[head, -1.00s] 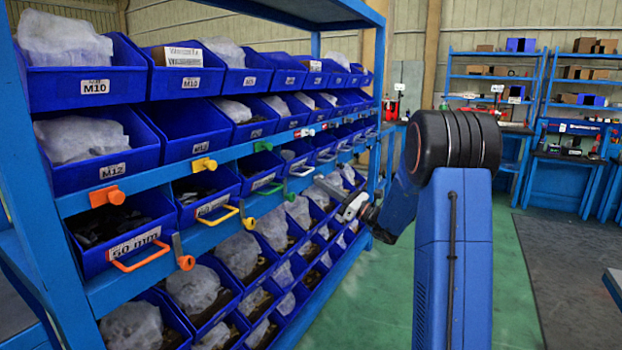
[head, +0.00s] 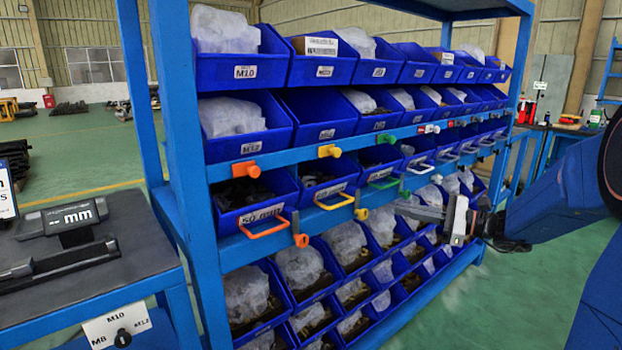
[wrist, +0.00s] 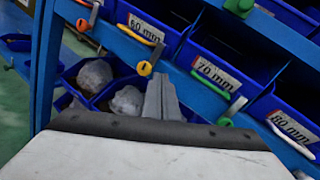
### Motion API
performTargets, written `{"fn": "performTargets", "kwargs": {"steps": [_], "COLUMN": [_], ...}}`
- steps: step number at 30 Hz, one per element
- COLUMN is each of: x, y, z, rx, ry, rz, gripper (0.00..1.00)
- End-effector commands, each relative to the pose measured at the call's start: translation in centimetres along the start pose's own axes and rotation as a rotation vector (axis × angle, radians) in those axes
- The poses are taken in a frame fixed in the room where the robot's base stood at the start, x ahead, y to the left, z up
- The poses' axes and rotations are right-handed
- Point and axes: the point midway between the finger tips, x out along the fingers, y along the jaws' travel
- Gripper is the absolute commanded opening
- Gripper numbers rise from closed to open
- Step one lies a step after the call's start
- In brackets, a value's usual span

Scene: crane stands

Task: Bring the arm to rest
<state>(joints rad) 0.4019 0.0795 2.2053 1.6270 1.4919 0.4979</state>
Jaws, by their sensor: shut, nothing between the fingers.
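My gripper (head: 408,211) is at the right in the head view, in front of the shelf's lower rows of bins. Its fingers point left and it holds nothing. In the wrist view the grey fingers (wrist: 162,98) are together, in front of the blue bins. My blue arm reaches in from the right edge of the head view. The nearest bins there are labelled 60 mm, 70 mm (wrist: 217,76) and 80 mm (wrist: 292,128). I cannot tell exactly how far the fingers are from the rack.
A blue rack (head: 205,240) of bins fills the middle, with orange (head: 264,228), yellow (head: 333,200) and green handles along its front. A side table (head: 130,255) with a digital caliper (head: 62,217) stands at the left. Green floor is open at the lower right.

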Motion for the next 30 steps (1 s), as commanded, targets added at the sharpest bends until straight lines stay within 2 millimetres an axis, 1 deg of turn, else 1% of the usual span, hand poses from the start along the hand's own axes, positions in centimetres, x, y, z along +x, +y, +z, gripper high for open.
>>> {"fn": "performTargets", "kwargs": {"steps": [1, 4, 7, 9, 11, 12, 15, 17, 18, 21, 25, 30], "x": [0.6, 1.2, 1.2, 0.9, 0.4, 0.0, -1.3, -2.2, -2.9, -4.8, -7.5, -11.4], "y": [2.4, 6.8, 11.0, 13.8, 16.1, 17.6, 20.9, 22.8, 23.9, 26.3, 28.8, 30.9], "z": [0.8, 1.4, 1.8, 1.9, 1.9, 1.8, 1.6, 1.4, 1.2, 0.8, 0.2, -0.5], "rx": [-0.046, -0.138, -0.236, -0.309, -0.375, -0.419, -0.534, -0.606, -0.654, -0.779, -0.946, -1.176], "ry": [0.034, 0.109, 0.181, 0.230, 0.271, 0.298, 0.363, 0.401, 0.426, 0.487, 0.562, 0.658], "rz": [0.056, 0.166, 0.274, 0.347, 0.411, 0.452, 0.556, 0.616, 0.656, 0.754, 0.879, 1.038], "gripper": [0.00, 0.00, 0.00, 0.00, 0.00, 0.00, 0.00, 0.00, 0.00, 0.00, 0.00, 0.00]}}
